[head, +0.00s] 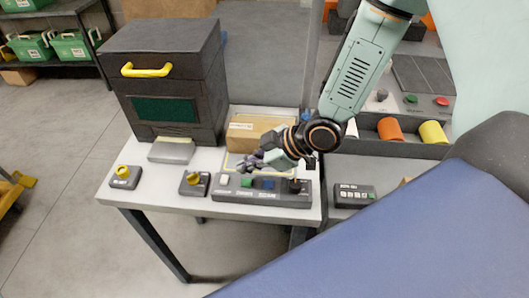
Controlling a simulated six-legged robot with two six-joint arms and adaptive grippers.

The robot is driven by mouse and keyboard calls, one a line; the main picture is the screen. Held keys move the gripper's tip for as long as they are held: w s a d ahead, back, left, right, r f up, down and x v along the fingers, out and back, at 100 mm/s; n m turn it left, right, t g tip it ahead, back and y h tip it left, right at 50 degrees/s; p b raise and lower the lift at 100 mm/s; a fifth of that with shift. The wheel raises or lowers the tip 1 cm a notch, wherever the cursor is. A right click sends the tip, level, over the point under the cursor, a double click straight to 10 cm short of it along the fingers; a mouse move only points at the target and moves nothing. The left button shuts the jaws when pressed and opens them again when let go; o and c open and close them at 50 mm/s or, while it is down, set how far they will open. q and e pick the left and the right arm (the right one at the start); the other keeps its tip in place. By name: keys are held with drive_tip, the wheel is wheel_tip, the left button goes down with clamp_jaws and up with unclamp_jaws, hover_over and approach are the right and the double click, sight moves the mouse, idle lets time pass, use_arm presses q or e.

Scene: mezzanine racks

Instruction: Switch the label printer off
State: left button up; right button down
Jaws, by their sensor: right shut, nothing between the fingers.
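A dark box-shaped machine (165,85) with a yellow handle (147,71) and a dark green window stands at the back left of the white table; I cannot tell for sure that it is the label printer. A dark control panel (225,194) lies at the table's front right, with a pale, a green and a blue button and a small dark lever. Its lettering is too small to read. My right gripper (247,163) is shut and empty, just above and behind the panel's buttons; contact cannot be told. My left gripper is not in view.
Two small boxes with yellow knobs, one at the left (123,177) and one (194,183) beside the panel, sit on the table (150,203). A cardboard box (253,130) is behind my gripper. Another button box (354,196) and orange and yellow cylinders are at the right.

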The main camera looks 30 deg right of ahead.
drive_tip(key=v, duration=0.3)
drive_tip(key=shift+w+a+r, duration=0.1)
drive_tip(key=shift+w+r, duration=0.1)
drive_tip(key=shift+r, duration=0.1)
drive_tip(key=v, duration=0.3)
drive_tip(key=s+f+m+g+h, duration=0.3)
drive_tip(key=s+f+m, duration=0.3)
drive_tip(key=s+f, duration=0.45)
drive_tip(key=s+f+m+g+h, duration=0.35)
drive_tip(key=s+f+m, duration=0.35)
drive_tip(key=s, duration=0.6)
wheel_tip(320, 180, down, 15)
drive_tip(key=b, duration=1.4)
drive_tip(key=shift+s+d+n, duration=0.25)
drive_tip(key=shift+d+n, duration=0.05)
drive_tip(key=shift+d, duration=0.15)
